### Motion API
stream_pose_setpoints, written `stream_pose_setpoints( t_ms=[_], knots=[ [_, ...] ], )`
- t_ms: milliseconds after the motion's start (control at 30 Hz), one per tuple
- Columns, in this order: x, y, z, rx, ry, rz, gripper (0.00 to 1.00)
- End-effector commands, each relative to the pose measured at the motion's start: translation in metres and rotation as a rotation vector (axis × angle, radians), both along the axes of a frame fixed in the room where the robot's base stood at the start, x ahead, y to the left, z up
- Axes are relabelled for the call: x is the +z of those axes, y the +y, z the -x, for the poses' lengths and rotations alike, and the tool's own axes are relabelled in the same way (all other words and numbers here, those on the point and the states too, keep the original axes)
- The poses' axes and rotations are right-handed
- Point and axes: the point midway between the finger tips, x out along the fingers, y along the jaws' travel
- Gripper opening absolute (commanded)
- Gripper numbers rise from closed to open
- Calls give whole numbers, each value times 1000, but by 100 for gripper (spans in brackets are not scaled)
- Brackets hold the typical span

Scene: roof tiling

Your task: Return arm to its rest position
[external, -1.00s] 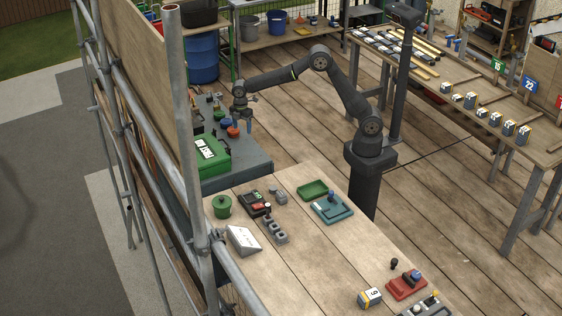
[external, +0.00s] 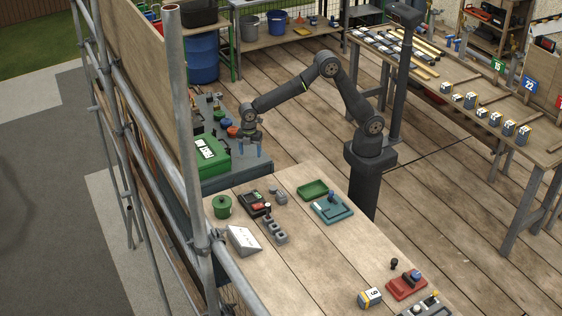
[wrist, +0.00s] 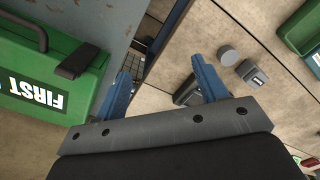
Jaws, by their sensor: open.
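My gripper (external: 252,148) hangs pointing down at the right edge of the grey workbench (external: 250,174), beside the green first-aid box (external: 211,155). In the wrist view my gripper's two blue fingers (wrist: 162,82) are apart, with nothing held between them. The first-aid box also shows at the left of the wrist view (wrist: 45,85). My arm is bent at the elbow and reaches left from its column.
A wooden table in front (external: 300,245) carries a green pot (external: 223,206), a teal tray (external: 332,208) and a red block fixture (external: 406,285). Scaffold poles (external: 180,120) stand at the left. A table with numbered blocks (external: 485,110) stands at the right. Open plank floor lies between.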

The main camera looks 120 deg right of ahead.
Motion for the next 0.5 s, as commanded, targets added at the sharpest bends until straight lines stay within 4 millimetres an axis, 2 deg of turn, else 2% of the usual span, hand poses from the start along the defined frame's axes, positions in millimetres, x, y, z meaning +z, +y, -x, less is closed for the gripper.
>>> stream_pose_setpoints(
  t_ms=[100,500],
  knots=[
    [0,26,-2,42,0,0,66],
    [-2,106,0,169,0,-1,66]
  ],
)
